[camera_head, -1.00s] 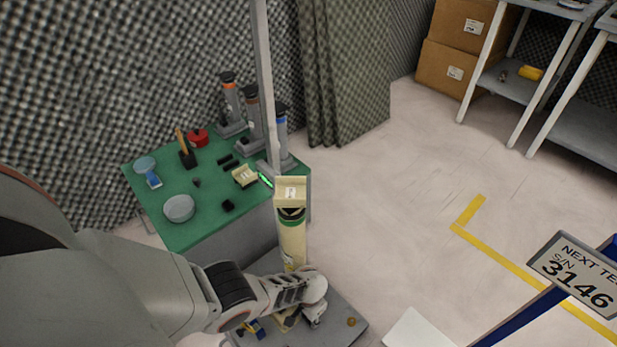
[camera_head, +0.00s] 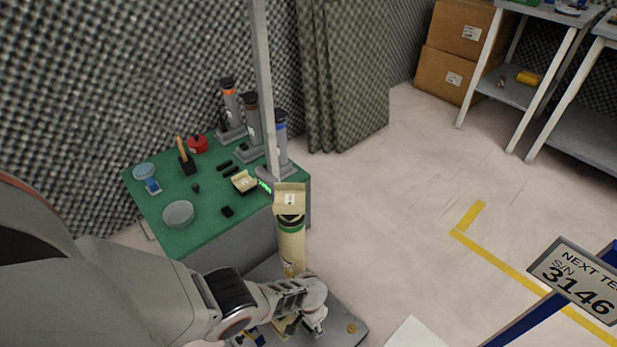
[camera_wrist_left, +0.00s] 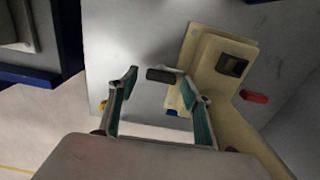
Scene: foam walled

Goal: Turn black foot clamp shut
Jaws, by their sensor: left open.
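In the left wrist view a small black bar (camera_wrist_left: 160,75), which looks like the black foot clamp, lies on the grey base plate (camera_wrist_left: 125,30) between my fingertips. My left gripper (camera_wrist_left: 158,82) is open, with one finger on each side of the bar; I cannot tell whether they touch it. Beside the right finger is the foot of a cream column (camera_wrist_left: 205,60) with a black square on it. In the head view the cream column (camera_head: 291,245) stands upright on the grey base (camera_head: 345,312). My left gripper (camera_head: 312,322) is low at its foot, partly hidden by my wrist. My right gripper is not in view.
A red part (camera_wrist_left: 254,97) lies right of the column foot. A green-topped bench (camera_head: 205,205) with dishes and several grey columns stands behind. A blue frame with a sign (camera_head: 575,280) is at the right. The floor between is clear.

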